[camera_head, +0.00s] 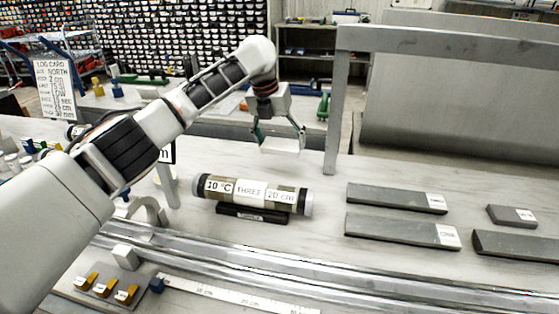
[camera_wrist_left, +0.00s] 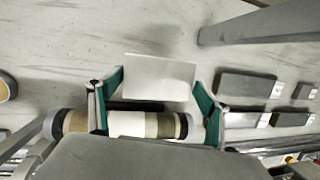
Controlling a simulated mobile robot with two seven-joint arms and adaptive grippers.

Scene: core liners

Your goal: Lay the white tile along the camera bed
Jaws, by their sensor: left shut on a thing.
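My left gripper (camera_head: 280,147) is shut on a thin white tile (camera_head: 279,137) and holds it above the bench behind the labelled core. In the left wrist view the white tile (camera_wrist_left: 158,78) shows between the two green-padded fingers (camera_wrist_left: 157,88). No part of the scene carries a readable camera-bed label. A long pair of metal rails (camera_head: 250,258) runs along the front of the bench. My right gripper is not in view.
A core (camera_head: 250,192) labelled "10 °C THREE 20 cm" lies on a black stand (camera_head: 252,214). Grey slabs (camera_head: 396,197) lie to the right. A grey frame post (camera_head: 338,115) stands right of my gripper. A white ruler strip (camera_head: 230,296) lies in front.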

